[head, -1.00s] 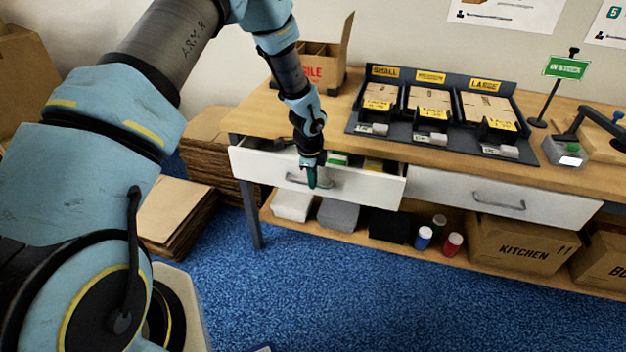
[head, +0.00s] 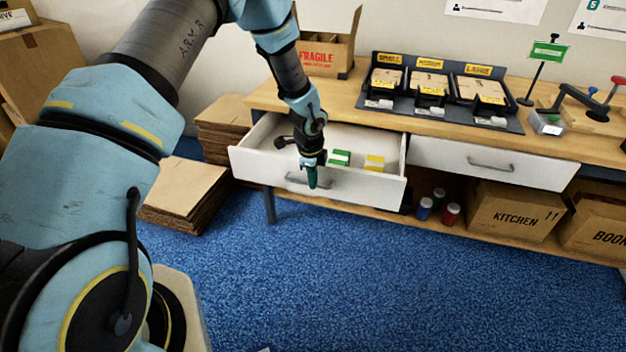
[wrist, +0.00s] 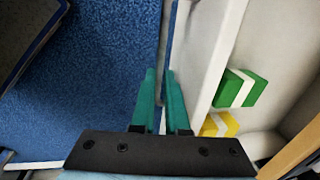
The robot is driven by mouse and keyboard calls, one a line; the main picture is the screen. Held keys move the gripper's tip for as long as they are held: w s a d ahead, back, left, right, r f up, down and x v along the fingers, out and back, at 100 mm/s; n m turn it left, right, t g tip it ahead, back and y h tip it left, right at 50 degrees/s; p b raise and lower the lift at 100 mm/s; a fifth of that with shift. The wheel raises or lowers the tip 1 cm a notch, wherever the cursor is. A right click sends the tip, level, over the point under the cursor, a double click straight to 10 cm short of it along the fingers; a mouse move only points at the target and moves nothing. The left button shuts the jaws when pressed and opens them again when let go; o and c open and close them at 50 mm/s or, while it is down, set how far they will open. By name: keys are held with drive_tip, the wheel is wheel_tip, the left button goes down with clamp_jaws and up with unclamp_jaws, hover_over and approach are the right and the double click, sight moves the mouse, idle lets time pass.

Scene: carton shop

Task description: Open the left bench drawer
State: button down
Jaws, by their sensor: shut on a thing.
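The left bench drawer (head: 370,189) is white and stands well out from the bench. Its inside shows a green-and-white box (head: 340,158), a yellow-and-white box (head: 375,163) and a dark object at the left. My gripper (head: 312,178) is at the drawer's front, shut on the grey bar handle (head: 295,180), which it partly hides. In the wrist view the green fingers (wrist: 163,100) point along the drawer's white front panel (wrist: 200,60), and the handle between them is hard to make out. The two boxes show there too, inside the drawer.
The right drawer (head: 490,165) is closed. On the bench stand a dark sorting rack (head: 440,118), a FRAGILE carton (head: 325,55) and a green sign (head: 549,51). Flat cardboard stacks (head: 185,195) lie left of the bench. Blue carpet (head: 400,270) in front is clear.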

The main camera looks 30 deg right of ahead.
drive_tip(key=c, duration=0.9)
unclamp_jaws()
drive_tip(key=shift+r, duration=0.15)
drive_tip(key=r, duration=0.3)
drive_tip(key=s+a+r, duration=0.1)
drive_tip(key=r, duration=0.3)
drive_tip(key=r+b, duration=0.1)
drive_tip(key=r, duration=0.2)
drive_tip(key=shift+s+a+r, duration=0.15)
drive_tip(key=shift+s+r, duration=0.05)
